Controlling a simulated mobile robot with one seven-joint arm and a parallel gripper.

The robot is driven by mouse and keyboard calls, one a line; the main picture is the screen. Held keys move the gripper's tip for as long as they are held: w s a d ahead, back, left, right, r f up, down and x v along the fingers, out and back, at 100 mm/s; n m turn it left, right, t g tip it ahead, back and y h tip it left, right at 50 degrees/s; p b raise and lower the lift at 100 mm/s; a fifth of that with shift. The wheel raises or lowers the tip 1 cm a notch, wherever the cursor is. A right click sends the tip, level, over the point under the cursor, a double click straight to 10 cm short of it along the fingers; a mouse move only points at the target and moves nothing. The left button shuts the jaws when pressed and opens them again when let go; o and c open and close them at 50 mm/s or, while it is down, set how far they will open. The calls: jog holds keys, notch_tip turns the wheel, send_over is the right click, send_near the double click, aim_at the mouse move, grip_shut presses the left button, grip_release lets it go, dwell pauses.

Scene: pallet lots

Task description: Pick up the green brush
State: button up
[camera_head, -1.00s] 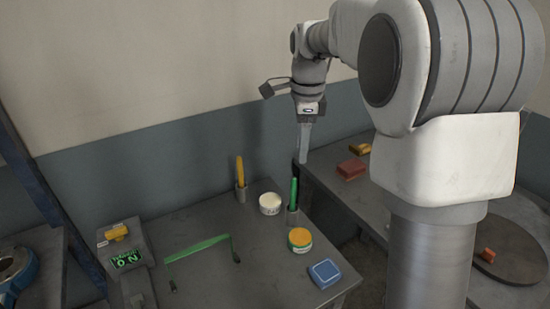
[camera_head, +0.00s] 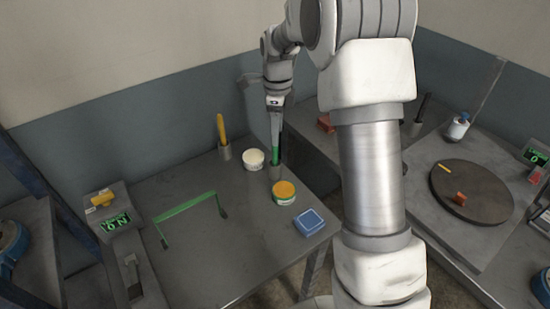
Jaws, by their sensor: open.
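The green brush (camera_head: 279,150) stands upright in a small grey holder (camera_head: 275,172) near the back right corner of the grey table. My gripper (camera_head: 275,132) points straight down over the brush. Its fingers overlap the upper part of the brush in this view and hide its top. The gripper is open. I cannot tell whether the brush is between the fingers or behind them.
A yellow brush (camera_head: 221,128) stands in another holder to the left. A white tub (camera_head: 253,158), an orange-lidded tub (camera_head: 284,192) and a blue box (camera_head: 309,222) are close by. A green wire-like handle (camera_head: 185,206) spans the table's left part.

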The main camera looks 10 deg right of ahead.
send_over(275, 165)
jog(key=shift+w+d+f, duration=0.1)
jog(key=shift+w+f, duration=0.1)
jog(key=shift+f, duration=1.3)
jog(key=shift+w+f, duration=0.2)
jog(key=shift+f, duration=1.25)
grip_shut()
